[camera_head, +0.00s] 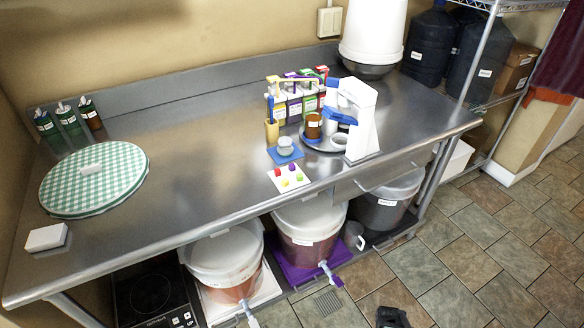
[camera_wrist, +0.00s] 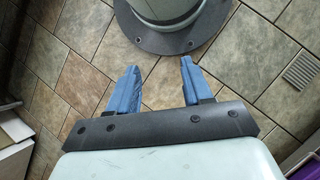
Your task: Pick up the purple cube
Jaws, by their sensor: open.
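A white board (camera_head: 275,186) lies near the front edge of the steel table in the head view, with several tiny coloured cubes on it. The purple cube (camera_head: 277,172) looks like the one at the board's left, though it is very small. Red (camera_head: 291,167), green (camera_head: 284,183) and yellow (camera_head: 298,177) cubes lie beside it. My gripper (camera_wrist: 158,75) shows in the wrist view with its blue fingers apart and nothing between them. It is over the tiled floor, away from the board. The wrist view shows no cubes.
Behind the board are a blue mat with a small jar (camera_head: 285,146), a white-and-blue device (camera_head: 361,122) and several labelled bottles. A round checkered cloth (camera_head: 70,190) is at the left. White buckets (camera_head: 225,255) stand below. The table's middle (camera_head: 185,150) is clear.

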